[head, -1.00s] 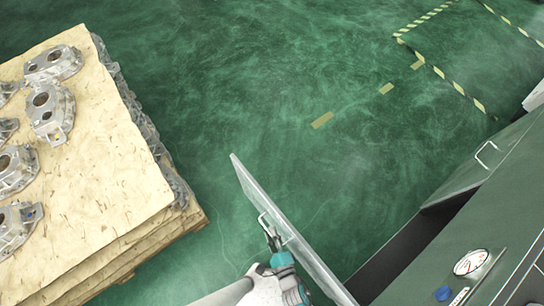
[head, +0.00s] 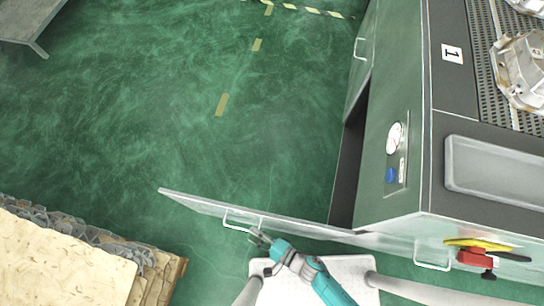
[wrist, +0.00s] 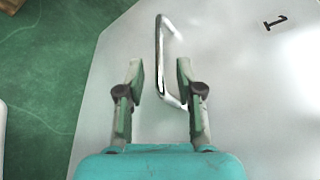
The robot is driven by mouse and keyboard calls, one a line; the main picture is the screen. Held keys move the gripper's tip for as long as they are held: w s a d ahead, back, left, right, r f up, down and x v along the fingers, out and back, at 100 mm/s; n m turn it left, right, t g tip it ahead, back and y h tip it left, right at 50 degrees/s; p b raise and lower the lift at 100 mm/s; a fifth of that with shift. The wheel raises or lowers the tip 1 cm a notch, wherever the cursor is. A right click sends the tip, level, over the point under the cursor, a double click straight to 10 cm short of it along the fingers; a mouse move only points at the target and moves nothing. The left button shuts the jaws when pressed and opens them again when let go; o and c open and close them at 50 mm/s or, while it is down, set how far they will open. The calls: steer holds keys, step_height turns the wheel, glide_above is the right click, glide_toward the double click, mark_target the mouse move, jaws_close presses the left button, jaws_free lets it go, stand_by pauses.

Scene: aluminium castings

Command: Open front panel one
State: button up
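Front panel one (head: 195,204) stands swung out from the green cabinet, leaving a dark opening beside it. In the wrist view its pale face (wrist: 235,100) carries a black "1" and fills most of the picture. The panel's bent metal handle (head: 236,222) also shows in the wrist view (wrist: 159,55). My gripper (head: 256,236) is at the handle in the head view. In the wrist view my gripper (wrist: 160,76) is open, with the handle between its two fingers and visible gaps on both sides.
The green cabinet (head: 395,95) stands at right, with a gauge (head: 394,138), a blue button and another handle (head: 360,47). A grey table corner (head: 25,22) is at upper left. Green floor between is clear.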

steer(key=v, duration=0.6)
steer(key=shift+w+d, duration=0.15)
steer(key=shift+d, duration=0.05)
stand_by(0.4)
steer(key=shift+s+d, duration=0.2)
steer(key=shift+s, duration=0.15)
stand_by(0.4)
steer(key=s+d+r+n+t+h, duration=0.1)
steer(key=d+r+n+h, duration=0.3)
steer(key=r, duration=0.7)
steer(key=s+d+r+n+t+h, duration=0.1)
steer(key=d+r+n+t+h, duration=0.2)
steer(key=d+r, duration=0.5)
steer(key=d+r+n+t+h, duration=0.2)
steer(key=d+r+n+h, duration=0.3)
steer(key=r, duration=1.1)
steer(key=shift+s+d+n+t+h, duration=0.3)
steer(key=shift+s+d+n+h, duration=0.15)
steer(key=shift+d, duration=0.2)
